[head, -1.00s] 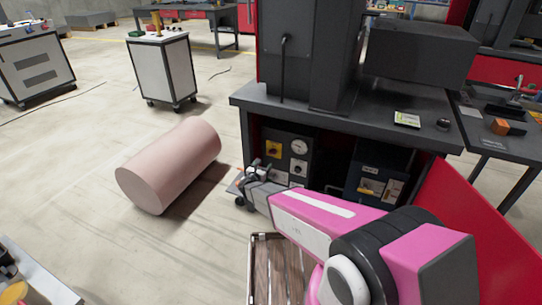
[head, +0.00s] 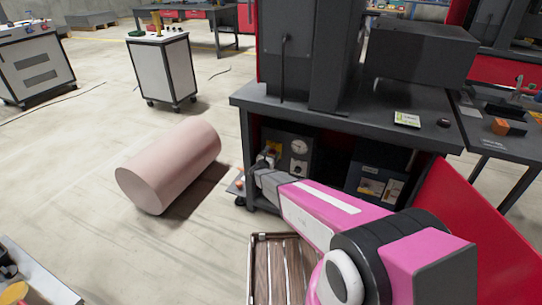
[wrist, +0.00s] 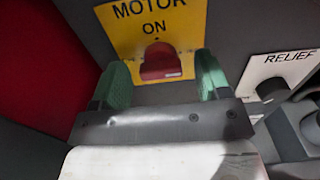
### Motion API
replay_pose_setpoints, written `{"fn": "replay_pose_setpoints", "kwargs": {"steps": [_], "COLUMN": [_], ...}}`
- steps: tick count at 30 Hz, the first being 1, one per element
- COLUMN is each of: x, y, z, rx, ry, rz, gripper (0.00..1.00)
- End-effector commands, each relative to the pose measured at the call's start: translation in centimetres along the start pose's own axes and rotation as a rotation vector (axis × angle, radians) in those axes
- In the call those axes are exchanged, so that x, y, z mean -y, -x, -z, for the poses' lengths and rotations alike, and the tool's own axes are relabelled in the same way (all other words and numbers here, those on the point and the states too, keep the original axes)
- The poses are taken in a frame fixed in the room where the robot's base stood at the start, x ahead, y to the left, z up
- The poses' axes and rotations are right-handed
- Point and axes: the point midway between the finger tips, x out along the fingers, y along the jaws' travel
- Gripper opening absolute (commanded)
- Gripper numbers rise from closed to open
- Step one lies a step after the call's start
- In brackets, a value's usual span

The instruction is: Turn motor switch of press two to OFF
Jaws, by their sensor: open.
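The motor switch is a red knob (wrist: 160,62) on a yellow plate (wrist: 124,32) lettered MOTOR ON in the wrist view. Any OFF lettering is hidden, and I cannot tell the knob's exact setting. My gripper (wrist: 162,76) is open, with one green finger on each side of the knob. Gaps show between the fingers and the knob. In the head view my gripper (head: 265,160) is at the dark control panel (head: 302,133) under the press table, partly covering the yellow plate.
A RELIEF plate (wrist: 288,67) with a black knob (wrist: 271,91) is close to the right finger. A gauge (head: 299,146) is on the panel. A red wall (wrist: 45,60) stands at the left. The press tabletop (head: 340,116) overhangs the panel. A pink cylinder (head: 168,165) lies on the floor.

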Motion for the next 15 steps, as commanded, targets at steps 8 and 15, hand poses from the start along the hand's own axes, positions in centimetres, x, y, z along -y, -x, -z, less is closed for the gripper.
{"fn": "replay_pose_setpoints", "kwargs": {"steps": [8,15], "x": [0.01,0.01], "y": [0.02,0.03], "z": [-0.01,-0.02], "rx": [0.0,0.0], "ry": [0.0,0.009], "rz": [0.0,0.0], "gripper": [0.2,0.2]}}
